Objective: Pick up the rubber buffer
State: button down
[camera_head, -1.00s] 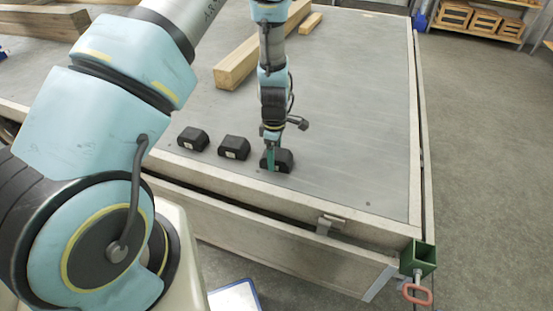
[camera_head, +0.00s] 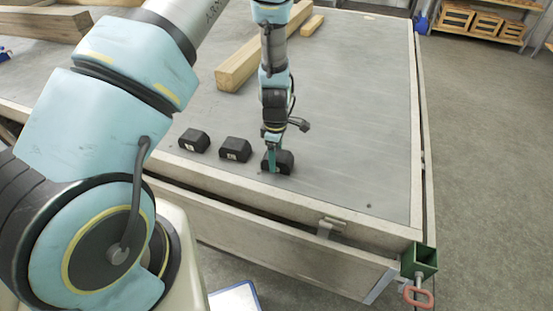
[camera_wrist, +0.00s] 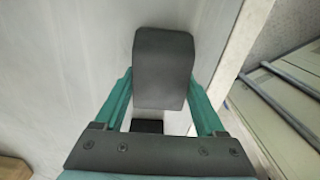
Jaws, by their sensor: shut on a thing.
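Three black rubber buffers stand in a row near the front edge of the grey trailer bed: a left one (camera_head: 194,140), a middle one (camera_head: 235,150) and a right one (camera_head: 284,162). My gripper (camera_head: 272,158) points down over the right buffer, its green fingers shut on it. In the wrist view, this buffer (camera_wrist: 164,65) sits between the two green fingers of my gripper (camera_wrist: 161,80). The right buffer rests on the bed or very close to it; I cannot tell which. Its far side is hidden in the head view.
A long wooden beam (camera_head: 250,62) and a short wooden piece (camera_head: 312,25) lie on the bed behind my gripper. The bed's pale rim (camera_head: 300,212) runs along the front. A green bracket (camera_head: 425,260) sits at the front right corner. The bed right of the buffers is clear.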

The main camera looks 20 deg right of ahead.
notch_tip(320, 180, up, 9)
jog(key=shift+b, duration=1.1)
jog(key=shift+w+a+r, duration=0.1)
jog(key=shift+a+r, duration=0.05)
jog(key=shift+r, duration=0.3)
jog(key=w+a+m, duration=0.3)
jog(key=w+a, duration=0.1)
jog(key=a, duration=0.7)
jog(key=w+a+m, duration=0.3)
jog(key=a+m, duration=0.1)
jog(key=a, duration=0.7)
jog(key=w+a+m, duration=0.3)
jog(key=w+a, duration=0.1)
jog(key=a, duration=0.7)
jog(key=s+d+n, duration=0.3)
jog(key=d, duration=0.8)
jog(key=s+d+n, duration=0.3)
jog(key=s+d, duration=0.1)
jog(key=d, duration=0.7)
jog(key=s+d+n, duration=0.4)
jog(key=d, duration=0.7)
jog(key=shift+s+d, duration=0.1)
jog(key=shift+d, duration=0.05)
jog(key=shift+f, duration=0.1)
jog(key=shift+f+p, duration=1.3)
jog(key=shift+f, duration=3.4)
